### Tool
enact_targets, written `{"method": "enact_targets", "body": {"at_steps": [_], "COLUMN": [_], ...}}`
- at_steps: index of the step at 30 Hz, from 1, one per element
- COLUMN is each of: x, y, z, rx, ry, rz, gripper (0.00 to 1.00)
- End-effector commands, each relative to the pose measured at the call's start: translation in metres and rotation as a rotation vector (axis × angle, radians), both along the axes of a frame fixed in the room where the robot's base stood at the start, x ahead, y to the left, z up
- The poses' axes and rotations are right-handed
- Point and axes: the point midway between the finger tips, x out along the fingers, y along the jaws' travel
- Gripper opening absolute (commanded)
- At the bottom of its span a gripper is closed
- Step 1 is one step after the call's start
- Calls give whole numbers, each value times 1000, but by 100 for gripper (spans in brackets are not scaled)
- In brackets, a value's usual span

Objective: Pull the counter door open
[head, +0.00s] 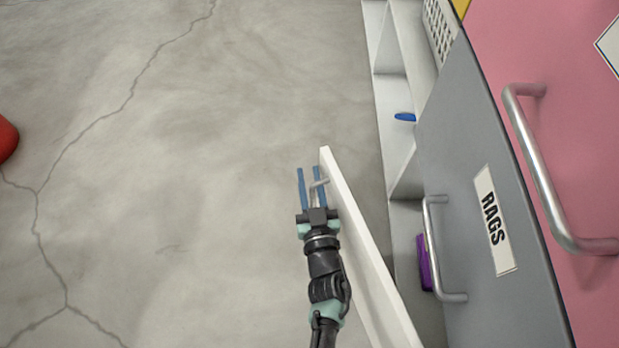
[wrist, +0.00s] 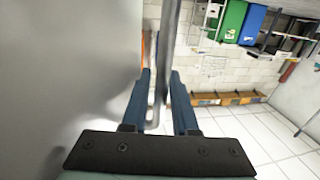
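The white counter door (head: 355,235) stands swung out from the cabinet and is seen nearly edge-on in the head view. In the wrist view its pale face (wrist: 65,70) fills the left side. A grey metal bar handle (head: 319,184) is on the door's left face near its free end; in the wrist view the handle (wrist: 170,45) runs upright between my fingers. My gripper (head: 309,172) is beside the door, its two blue fingers apart around the handle. The right finger looks close to the bar; I cannot tell whether it touches.
The cabinet's open white shelves (head: 394,130) hold a blue item (head: 405,117) and a purple item (head: 425,262). A grey RAGS front (head: 460,140) and a pink front (head: 545,60) with handles stand at right. Concrete floor at left is clear, except a red object (head: 6,139).

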Motion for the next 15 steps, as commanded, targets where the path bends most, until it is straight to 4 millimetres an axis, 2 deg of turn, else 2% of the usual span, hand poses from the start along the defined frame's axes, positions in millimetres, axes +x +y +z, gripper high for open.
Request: {"method": "enact_targets", "body": {"at_steps": [2,7,15], "x": [0,0,0], "y": [0,0,0], "z": [0,0,0], "rx": [0,0,0], "ry": [0,0,0], "rz": [0,0,0], "gripper": [27,0,0]}}
